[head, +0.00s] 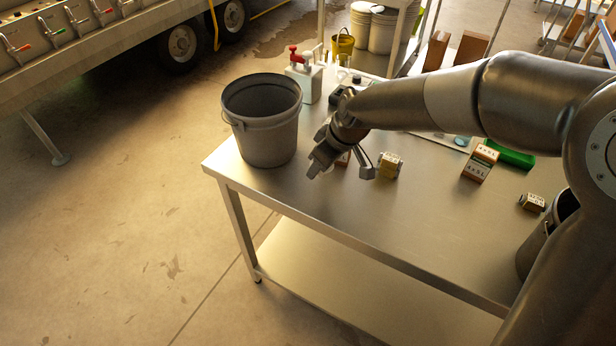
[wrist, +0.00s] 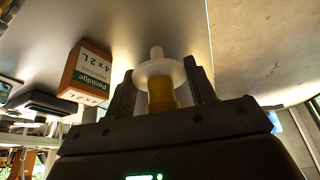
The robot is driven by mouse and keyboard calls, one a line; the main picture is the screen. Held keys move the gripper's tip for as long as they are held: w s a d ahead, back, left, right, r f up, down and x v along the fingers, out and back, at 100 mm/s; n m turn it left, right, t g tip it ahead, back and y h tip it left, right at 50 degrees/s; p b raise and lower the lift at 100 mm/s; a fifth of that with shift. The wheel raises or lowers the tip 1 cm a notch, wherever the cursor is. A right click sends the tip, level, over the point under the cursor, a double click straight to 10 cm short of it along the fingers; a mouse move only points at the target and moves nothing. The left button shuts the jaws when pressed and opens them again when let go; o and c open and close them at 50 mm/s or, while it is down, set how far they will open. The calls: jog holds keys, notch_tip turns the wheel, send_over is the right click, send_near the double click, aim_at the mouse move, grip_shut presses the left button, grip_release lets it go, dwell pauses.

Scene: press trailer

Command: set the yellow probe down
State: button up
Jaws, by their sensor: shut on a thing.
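My gripper (head: 342,168) hangs over the left part of the metal table, near its front edge and just right of the grey bucket. In the wrist view, the yellow probe (wrist: 161,95) stands between the two fingers of my gripper (wrist: 160,78). It has a yellow body, a wide white collar and a white tip pointing away from the palm. The gripper is shut on it. In the head view I cannot make out the probe; the gripper hides it. Whether its tip touches the table is not clear.
A grey bucket (head: 262,125) stands close left. A small box (head: 389,165) stands right of the gripper; an orange and white box (wrist: 86,75) shows in the wrist view. The front of the table (head: 400,220) is clear.

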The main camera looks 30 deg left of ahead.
jog(key=a+f, duration=0.1)
jog(key=s+a+f, duration=0.1)
jog(key=a, duration=0.1)
jog(key=shift+a, duration=0.2)
jog(key=shift+w+f, duration=0.1)
jog(key=shift+f, duration=1.95)
jog(key=o, duration=1)
jog(key=shift+f, duration=0.15)
jog(key=v, duration=1.2)
